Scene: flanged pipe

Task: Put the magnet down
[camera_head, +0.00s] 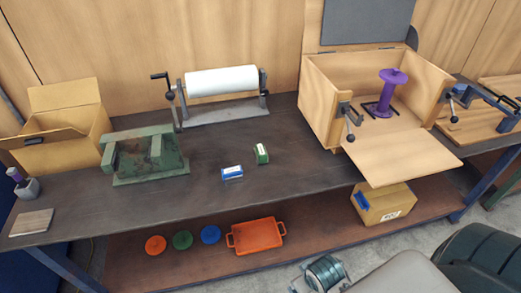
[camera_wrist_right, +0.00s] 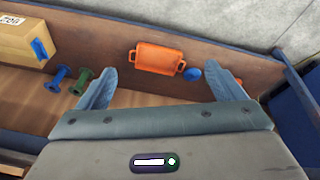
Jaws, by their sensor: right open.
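I cannot clearly pick out the magnet in either view. I cannot tell whether either is the magnet. In the right wrist view, my right gripper (camera_wrist_right: 163,92) is open, with its two blue-grey fingers wide apart and nothing held between them. Its fingertips do not show clearly in the head view. My left gripper is in neither view.
A blue spool (camera_wrist_right: 57,78) and green spool (camera_wrist_right: 80,81) show in the wrist view. An open box with a purple spool (camera_head: 387,92) stands on the bench.

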